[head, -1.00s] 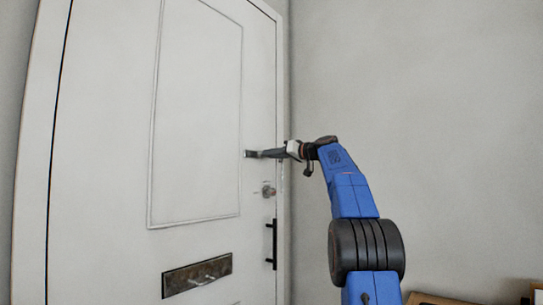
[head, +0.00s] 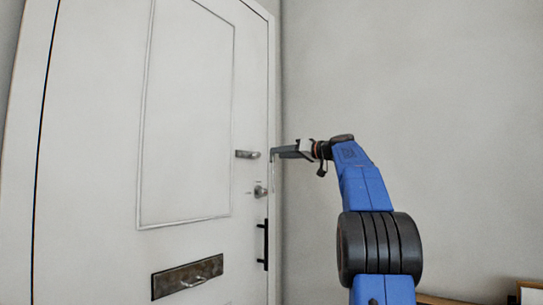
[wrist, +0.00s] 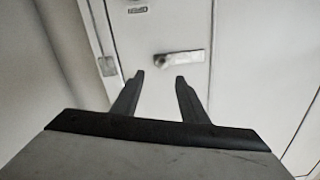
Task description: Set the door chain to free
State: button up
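The white door fills the left of the head view. A short metal fitting (head: 247,154), likely the chain's track, sits on it near the right edge; it also shows in the wrist view (wrist: 180,58), with a round knob at its left end. A thin strand (head: 273,177) hangs below my gripper by the door frame; I cannot tell for sure that it is the chain. My gripper (head: 274,153) is right of the fitting, apart from it. In the wrist view its fingers (wrist: 160,78) are open, with nothing visible between them.
A lock (head: 260,191) and a black pull handle (head: 266,245) are below the fitting. A mail slot (head: 187,277) is lower left. A small plate (wrist: 107,66) is on the frame side in the wrist view. A plain wall (head: 410,90) is at right.

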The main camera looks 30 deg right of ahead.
jog(key=v, duration=0.8)
jog(key=shift+s, duration=0.3)
jog(key=shift+d, duration=0.15)
jog(key=a+f+m+g, duration=0.1)
jog(key=a+f+g, duration=0.1)
jog(key=a+f, duration=0.5)
jog(key=a+f+m+g, duration=0.1)
jog(key=a+f+g, duration=0.1)
jog(key=a+f, duration=0.5)
jog(key=s+a+f+g+h, duration=0.1)
jog(key=s+a+f+g, duration=0.1)
jog(key=s+a+f, duration=0.35)
jog(key=s+a+f+g+h, duration=0.1)
jog(key=s+a+f, duration=0.2)
jog(key=a+f, duration=0.45)
jog(key=s+a+f+g+h, duration=0.2)
jog(key=s+a+f, duration=0.3)
jog(key=s+f, duration=0.9)
jog(key=s+a+f+n+g+h, duration=0.1)
jog(key=s+a+f, duration=0.4)
jog(key=s+f, duration=1)
notch_tip(320, 180, down, 4)
jog(key=shift+g+h, duration=0.6)
jog(key=shift+g, duration=0.5)
